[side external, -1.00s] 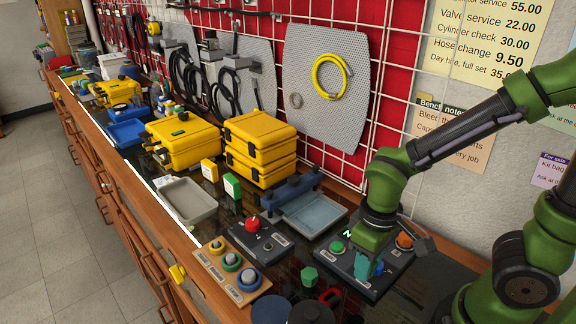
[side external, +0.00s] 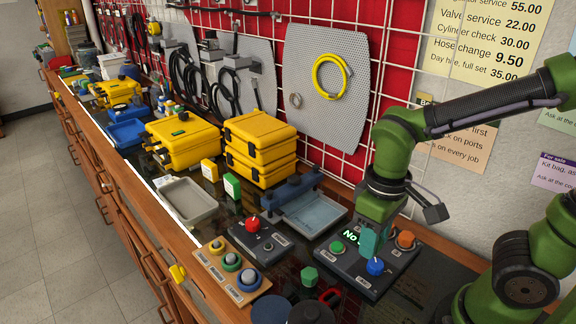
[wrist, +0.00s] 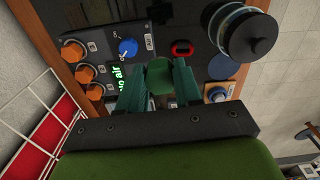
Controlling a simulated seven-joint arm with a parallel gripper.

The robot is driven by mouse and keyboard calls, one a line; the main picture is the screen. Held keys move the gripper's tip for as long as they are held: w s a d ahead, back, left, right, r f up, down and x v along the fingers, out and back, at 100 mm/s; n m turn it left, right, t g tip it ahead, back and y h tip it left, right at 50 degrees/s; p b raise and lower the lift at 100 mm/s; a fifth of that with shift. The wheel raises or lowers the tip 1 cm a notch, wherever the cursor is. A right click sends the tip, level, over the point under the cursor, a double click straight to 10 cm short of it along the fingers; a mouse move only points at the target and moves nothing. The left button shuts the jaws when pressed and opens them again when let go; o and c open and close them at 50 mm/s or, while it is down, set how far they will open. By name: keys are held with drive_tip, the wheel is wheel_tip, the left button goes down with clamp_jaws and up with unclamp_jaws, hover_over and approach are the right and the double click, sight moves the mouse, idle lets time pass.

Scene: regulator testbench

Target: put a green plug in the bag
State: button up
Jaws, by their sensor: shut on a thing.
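My gripper (side external: 368,243) is above the dark control box (side external: 345,280), fingers down. In the wrist view, my gripper (wrist: 160,85) has its teal fingers closed on a green plug (wrist: 160,78), clear of the box. In the side view the fingers hide the held plug. Another green hexagonal plug (side external: 309,276) stands on the bench left of the box. I cannot make out a bag in either view.
The box carries a blue knob (side external: 375,266), which also shows in the wrist view (wrist: 127,47), and orange knobs (wrist: 73,48). A red ring-like part (wrist: 182,48) lies nearby. A wooden board with buttons (side external: 228,268), grey tray (side external: 185,202) and yellow cases (side external: 260,148) crowd the bench.

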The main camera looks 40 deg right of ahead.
drive_tip(key=shift+m, duration=0.8)
drive_tip(key=w+d+f, duration=0.3)
drive_tip(key=d+f, duration=0.2)
drive_tip(key=w+d+f, duration=0.2)
drive_tip(key=d+f, duration=0.1)
drive_tip(key=shift+w+f, duration=0.2)
drive_tip(key=shift+w, duration=0.1)
hover_over(308, 222)
drive_tip(key=shift+s+f+n, duration=0.2)
drive_tip(key=shift+f+n, duration=0.2)
drive_tip(key=shift+f, duration=0.45)
drive_tip(key=shift+w+f, duration=0.15)
drive_tip(key=shift+f, duration=1.6)
drive_tip(key=shift+f, duration=0.1)
drive_tip(key=o, duration=0.7)
